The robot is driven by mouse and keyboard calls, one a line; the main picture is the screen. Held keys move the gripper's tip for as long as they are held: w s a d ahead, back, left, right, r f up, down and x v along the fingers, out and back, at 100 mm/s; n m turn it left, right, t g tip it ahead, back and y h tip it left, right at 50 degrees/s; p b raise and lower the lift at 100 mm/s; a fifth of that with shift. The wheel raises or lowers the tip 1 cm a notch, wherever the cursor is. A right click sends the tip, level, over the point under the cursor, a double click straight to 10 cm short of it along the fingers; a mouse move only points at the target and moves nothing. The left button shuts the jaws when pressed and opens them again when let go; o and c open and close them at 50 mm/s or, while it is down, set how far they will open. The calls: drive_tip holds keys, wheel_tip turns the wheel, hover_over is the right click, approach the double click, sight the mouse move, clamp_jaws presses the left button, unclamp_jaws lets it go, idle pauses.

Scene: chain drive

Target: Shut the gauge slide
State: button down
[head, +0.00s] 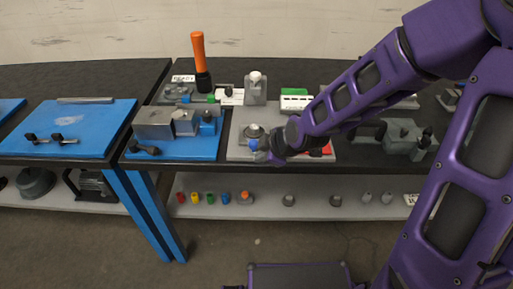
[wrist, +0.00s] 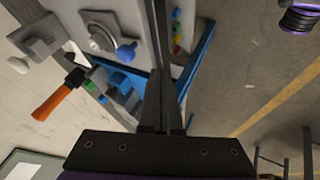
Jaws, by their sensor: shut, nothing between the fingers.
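I cannot tell for certain which part is the gauge slide. A grey plate (head: 238,148) on the bench carries a round metal fitting (head: 253,131) with a blue knob (head: 254,145) at its front. In the wrist view the round fitting (wrist: 101,38) and blue knob (wrist: 126,52) show left of my fingers. My gripper (wrist: 162,78) is shut and empty, apart from the knob in that view. In the head view my gripper (head: 264,157) is close to the knob and the plate's front edge; my wrist hides part of the plate.
A blue plate (head: 190,153) with grey blocks lies left of the grey plate. An orange upright handle (head: 198,52) stands behind it. A grey fixture (head: 405,135) stands right. Several coloured knobs stand on the lower shelf (head: 265,208).

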sight(258, 126)
drive_tip(key=w+a+f, duration=0.1)
drive_tip(key=w+f, duration=0.1)
drive_tip(key=w, duration=0.3)
drive_tip(key=shift+w+f+b, duration=0.25)
drive_tip(key=shift+f+b, duration=0.05)
drive_tip(key=shift+b, duration=0.05)
drive_tip(key=w+b, duration=0.1)
drive_tip(key=w, duration=1)
drive_tip(key=shift+w+d, duration=0.15)
drive_tip(key=shift+w, duration=0.35)
drive_tip(key=shift+w+d+r, duration=0.1)
drive_tip(key=shift+r, duration=0.05)
drive_tip(key=shift+w, duration=0.1)
